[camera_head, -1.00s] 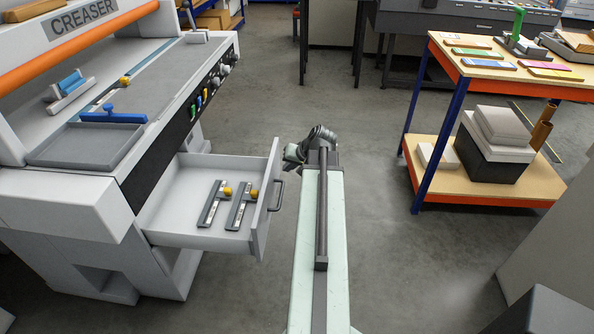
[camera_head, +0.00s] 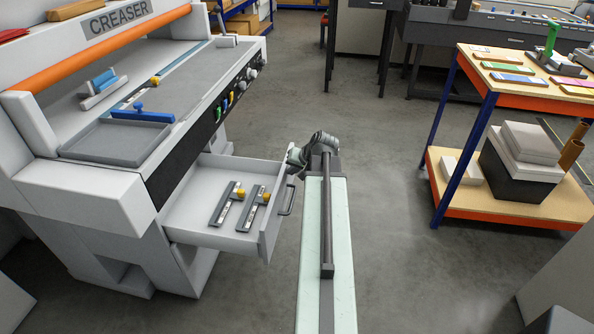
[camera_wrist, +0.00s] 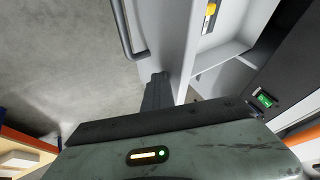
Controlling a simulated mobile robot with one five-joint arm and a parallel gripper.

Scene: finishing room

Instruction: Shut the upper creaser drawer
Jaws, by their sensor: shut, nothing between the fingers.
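The creaser's drawer (camera_head: 180,234) stands open on the right side of the white creaser (camera_head: 85,208). Its front panel (camera_head: 271,228) carries a dark bar handle (camera_head: 289,200). Two grey tools with yellow knobs lie inside it. My gripper (camera_head: 295,158) is at the far end of this panel, beyond the handle. In the wrist view my shut, empty gripper (camera_wrist: 157,82) points at the outer face of the panel (camera_wrist: 172,40), beside the handle (camera_wrist: 126,30). The fingertips are at or very near the panel; exact contact is hard to tell.
An orange-edged shelf table (camera_head: 510,205) with blue legs stands to the right, holding boxes and coloured pads. A grey tray (camera_head: 115,143) lies on the creaser top. Open grey floor (camera_head: 385,180) lies between the creaser and the table.

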